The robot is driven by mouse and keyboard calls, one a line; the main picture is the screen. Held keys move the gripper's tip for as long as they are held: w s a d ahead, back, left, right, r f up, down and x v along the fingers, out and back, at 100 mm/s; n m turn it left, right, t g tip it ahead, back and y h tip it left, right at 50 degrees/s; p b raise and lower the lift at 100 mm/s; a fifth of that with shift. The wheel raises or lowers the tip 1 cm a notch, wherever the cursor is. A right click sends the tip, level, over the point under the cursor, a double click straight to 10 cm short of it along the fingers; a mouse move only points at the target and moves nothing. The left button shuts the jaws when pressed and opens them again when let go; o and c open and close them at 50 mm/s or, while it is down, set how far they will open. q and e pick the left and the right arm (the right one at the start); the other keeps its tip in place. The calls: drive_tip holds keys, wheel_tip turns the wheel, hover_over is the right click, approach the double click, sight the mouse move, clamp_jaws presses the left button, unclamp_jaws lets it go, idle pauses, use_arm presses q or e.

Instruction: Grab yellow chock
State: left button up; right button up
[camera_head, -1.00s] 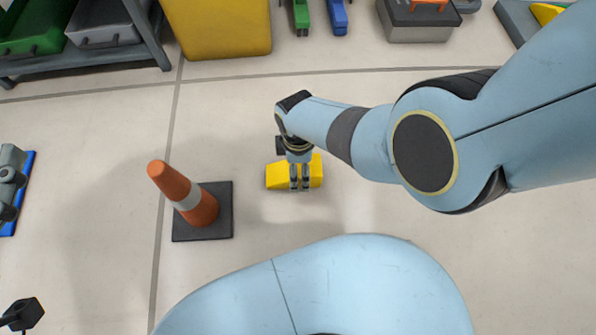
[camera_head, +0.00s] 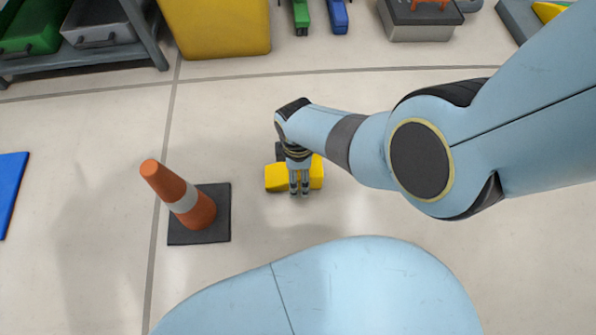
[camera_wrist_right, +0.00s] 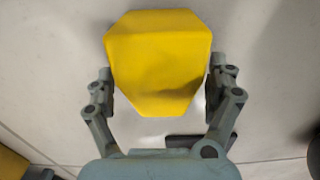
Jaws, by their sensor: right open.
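The yellow chock (camera_head: 276,178) lies on the floor, right of the traffic cone, partly hidden behind my right gripper (camera_head: 299,190) in the head view. In the right wrist view the chock (camera_wrist_right: 158,62) fills the upper middle as a yellow block with cut corners. My right gripper (camera_wrist_right: 162,85) is open there, with one finger on each side of the chock. The chock's near end lies between the fingers; I cannot tell whether either finger touches it. My left gripper is not in view.
An orange cone (camera_head: 180,197) on a dark square base stands left of the chock. A yellow bin (camera_head: 213,28), a shelf with crates (camera_head: 90,57) and a grey toolbox (camera_head: 420,22) are at the back. A blue panel (camera_head: 10,190) is at the left edge.

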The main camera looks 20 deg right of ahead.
drive_tip(key=c, duration=1.5)
drive_tip(key=shift+c, duration=0.2)
drive_tip(key=shift+r, duration=0.15)
wheel_tip(320, 180, up, 3)
drive_tip(key=shift+w+f+p, duration=0.15)
drive_tip(key=shift+p, duration=1.05)
wheel_tip(320, 180, up, 2)
drive_tip(key=shift+r+p, duration=0.1)
drive_tip(key=shift+p, duration=0.8)
wheel_tip(320, 180, up, 3)
drive_tip(key=shift+f+p, duration=0.1)
drive_tip(key=shift+p, duration=1.05)
drive_tip(key=shift+r+p, duration=0.6)
drive_tip(key=shift+r, duration=0.2)
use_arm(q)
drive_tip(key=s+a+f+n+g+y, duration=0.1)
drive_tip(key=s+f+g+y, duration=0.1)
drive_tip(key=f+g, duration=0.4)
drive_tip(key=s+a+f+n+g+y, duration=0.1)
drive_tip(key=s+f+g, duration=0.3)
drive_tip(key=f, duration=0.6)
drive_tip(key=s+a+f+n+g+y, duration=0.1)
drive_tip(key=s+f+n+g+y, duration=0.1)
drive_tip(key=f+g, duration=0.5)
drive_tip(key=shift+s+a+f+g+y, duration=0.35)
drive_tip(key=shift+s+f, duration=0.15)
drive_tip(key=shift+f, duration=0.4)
use_arm(e)
drive_tip(key=shift+r, duration=0.2)
